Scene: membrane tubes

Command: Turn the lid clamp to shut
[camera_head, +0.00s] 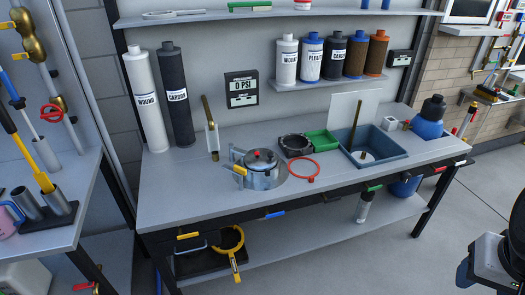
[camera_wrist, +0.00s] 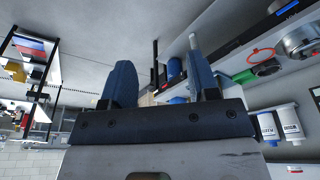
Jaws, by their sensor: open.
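A silver metal vessel (camera_head: 262,179) with a lid sits on the grey bench in the head view. Its lid has a small red part on top (camera_head: 257,154). A yellow-tipped lever (camera_head: 240,170) shows at its left front and looks like the lid clamp; I cannot tell its exact angle. The vessel also shows at the upper right of the wrist view (camera_wrist: 300,42), turned over and cut by the edge. My gripper (camera_wrist: 162,82) is open, with two blue-grey fingers apart and nothing between them. It is far from the vessel, off to the right of the bench.
A red ring (camera_head: 303,170) lies beside the vessel. A black round dish (camera_head: 296,145), a green tray (camera_head: 322,141) and a blue-grey basin (camera_head: 366,152) stand behind and to the right. A brass rod (camera_head: 209,114) rises at the left. The front left bench top is clear.

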